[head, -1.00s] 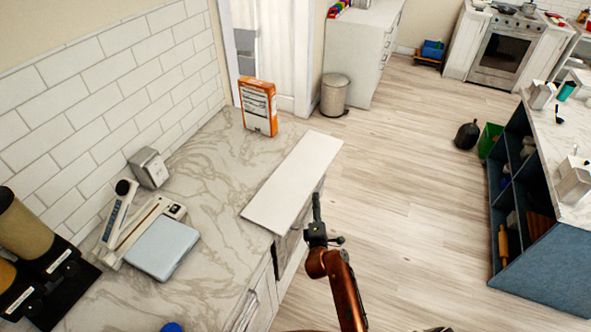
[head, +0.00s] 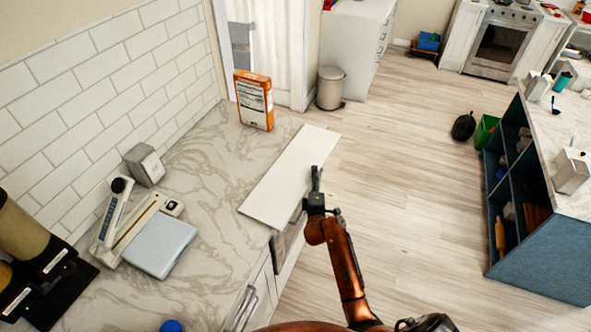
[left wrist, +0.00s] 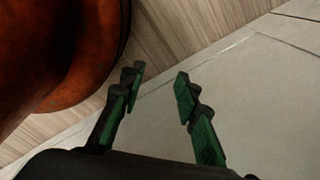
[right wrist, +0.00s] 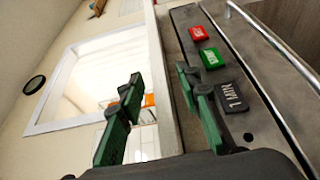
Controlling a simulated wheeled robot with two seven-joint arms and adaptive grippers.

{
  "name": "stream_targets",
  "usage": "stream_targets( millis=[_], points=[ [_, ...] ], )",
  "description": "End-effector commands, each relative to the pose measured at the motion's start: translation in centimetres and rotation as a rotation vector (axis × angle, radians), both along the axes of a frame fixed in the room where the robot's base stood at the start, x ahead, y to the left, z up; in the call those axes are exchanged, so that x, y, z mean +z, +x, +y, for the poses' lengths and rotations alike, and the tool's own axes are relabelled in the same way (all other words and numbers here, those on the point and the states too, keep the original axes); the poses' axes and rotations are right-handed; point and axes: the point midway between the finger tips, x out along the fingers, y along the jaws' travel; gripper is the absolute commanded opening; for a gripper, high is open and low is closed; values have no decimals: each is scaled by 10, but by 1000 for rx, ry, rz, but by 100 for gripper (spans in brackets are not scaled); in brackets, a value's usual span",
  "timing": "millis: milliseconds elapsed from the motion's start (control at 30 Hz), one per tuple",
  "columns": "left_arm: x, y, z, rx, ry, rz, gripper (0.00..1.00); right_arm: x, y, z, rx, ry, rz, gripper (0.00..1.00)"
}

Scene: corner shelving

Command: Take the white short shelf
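The white short shelf (head: 290,180) is a flat, pale rectangular board lying on the marble counter, along its right edge. My right gripper (head: 316,172) is just beside the board's right edge, fingers pointing toward it. In the right wrist view my right gripper (right wrist: 156,82) is open, with a pale strip running between the fingers. I cannot tell whether that strip is the board's edge or the counter's, or whether the fingers touch it. My left gripper (left wrist: 158,80) is open and empty, facing a pale panel in the left wrist view, and does not show clearly in the head view.
An orange box (head: 254,100) stands behind the board. A scale (head: 160,246), a grey block (head: 144,165) and dispensers stand at left. An appliance panel with red and green buttons (right wrist: 210,57) and a handle is close to my right gripper. Floor (head: 410,200) is open at right.

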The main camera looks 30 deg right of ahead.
Motion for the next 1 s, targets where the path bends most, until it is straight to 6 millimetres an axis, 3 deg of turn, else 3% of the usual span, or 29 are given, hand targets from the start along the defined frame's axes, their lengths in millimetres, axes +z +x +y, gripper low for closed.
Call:
stream_targets(
  millis=[67, 500, 1000],
  points=[
    [0, 0, 0, 0, 0, 0, 30, 0, 0, 1, 1, 0, 0, 31],
    [0, 1, 0, -1, 0, -2, 30, 0, 0, 1, 1, -1, 0, 1],
    [0, 1, -1, -1, -1, -2, 30, 0, 0, 1, 1, -1, 0, 0]
  ],
)
